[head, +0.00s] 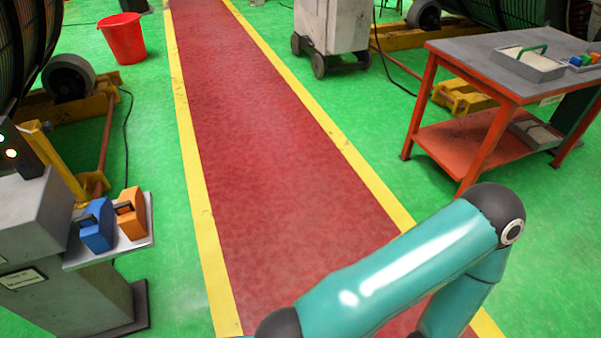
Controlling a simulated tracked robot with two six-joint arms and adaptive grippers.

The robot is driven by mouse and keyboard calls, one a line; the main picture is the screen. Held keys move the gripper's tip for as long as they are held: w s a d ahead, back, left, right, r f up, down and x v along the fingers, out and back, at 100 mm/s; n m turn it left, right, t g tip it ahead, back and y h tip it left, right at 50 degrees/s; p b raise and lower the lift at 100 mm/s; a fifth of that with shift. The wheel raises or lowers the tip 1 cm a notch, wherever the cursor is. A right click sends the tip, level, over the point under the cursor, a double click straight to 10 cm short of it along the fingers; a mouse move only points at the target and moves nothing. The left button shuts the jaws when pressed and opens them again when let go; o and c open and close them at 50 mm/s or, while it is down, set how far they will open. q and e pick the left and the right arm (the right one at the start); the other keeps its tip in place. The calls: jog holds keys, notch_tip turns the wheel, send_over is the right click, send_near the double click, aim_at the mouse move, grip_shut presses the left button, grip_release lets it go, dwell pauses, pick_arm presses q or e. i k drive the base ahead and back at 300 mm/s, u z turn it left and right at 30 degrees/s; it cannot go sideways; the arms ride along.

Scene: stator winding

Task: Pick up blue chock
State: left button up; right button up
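The blue chock (97,226) stands on a small grey shelf (118,247) on the side of a grey cabinet at the lower left of the head view. It has a dark handle-like part on its left side. An orange chock (132,214) stands right beside it, to its right. One of my teal arms crosses the lower right of the picture, well away from the chocks. Neither gripper is in view, so I cannot see whether either is open or shut.
A grey cabinet (50,280) stands at the lower left. A red-framed table (468,62) at the right holds a grey tray (535,70) and small coloured pieces. A red bucket (123,40) stands at the back left. The red walkway (260,130) with yellow edges is clear.

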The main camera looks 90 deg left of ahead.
aim_at(96, 224)
jog(key=z, duration=0.6)
jog(key=i, duration=0.2)
jog(key=u, duration=3.1)
jog(key=i, duration=0.3)
jog(key=u, duration=2.3)
jog(key=k, duration=0.45)
jog(key=u, duration=0.4)
jog(key=i, duration=1.5)
jog(key=z, duration=0.45)
